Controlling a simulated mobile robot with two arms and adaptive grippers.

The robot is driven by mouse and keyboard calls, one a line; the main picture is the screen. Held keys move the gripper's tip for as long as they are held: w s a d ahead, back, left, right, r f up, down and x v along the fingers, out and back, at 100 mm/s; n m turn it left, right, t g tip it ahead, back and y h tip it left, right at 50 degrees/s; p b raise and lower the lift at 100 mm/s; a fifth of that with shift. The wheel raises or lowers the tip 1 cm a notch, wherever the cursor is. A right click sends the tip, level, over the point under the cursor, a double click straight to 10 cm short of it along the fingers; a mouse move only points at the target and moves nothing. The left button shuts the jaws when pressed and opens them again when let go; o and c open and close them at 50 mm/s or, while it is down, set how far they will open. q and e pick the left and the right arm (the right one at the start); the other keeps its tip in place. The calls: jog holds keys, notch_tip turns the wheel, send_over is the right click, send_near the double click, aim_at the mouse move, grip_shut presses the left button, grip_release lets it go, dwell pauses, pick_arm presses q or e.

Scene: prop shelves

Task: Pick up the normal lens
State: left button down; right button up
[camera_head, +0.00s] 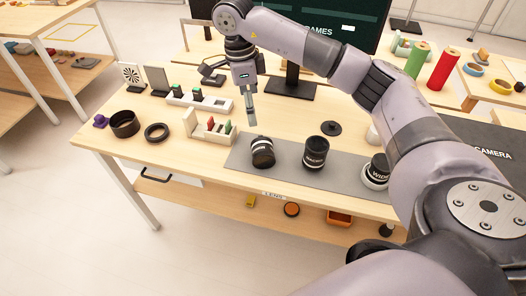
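Three black lenses stand on a grey mat (226,157) on the wooden table. The left lens (262,153) has a white band whose word I cannot read; the middle lens (315,153) reads MACRO and the right lens (376,171) reads WIDE. By its unread band, the left one may be the normal lens. My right gripper (251,122) points down above the table, just behind and left of the left lens, apart from it. Its fingers are seen edge-on, so I cannot tell whether it is open or shut. No lens is in it. My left gripper is not in view.
A cream holder with coloured pieces (199,136) and a white rack (190,102) stand left of the gripper. A black ring (156,132) and black cup (124,123) sit further left. A monitor (290,89) stands behind. The table's front edge is close to the mat.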

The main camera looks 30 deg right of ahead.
aim_at(262, 144)
jog(key=shift+h, duration=0.3)
jog(key=d+f, duration=0.1)
jog(key=f, duration=0.2)
jog(key=f+p, duration=0.1)
jog(key=f, duration=0.3)
jog(key=s+d+f+p, duration=0.1)
jog(key=f, duration=0.3)
jog(key=shift+d, duration=0.3)
jog(key=f, duration=0.1)
jog(key=f+p, duration=0.1)
jog(key=f, duration=0.1)
jog(key=f+p, duration=0.1)
jog(key=shift+s+f, duration=0.25)
jog(key=shift+f, duration=0.6)
jog(key=shift+r, duration=0.1)
jog(key=c, duration=1.8)
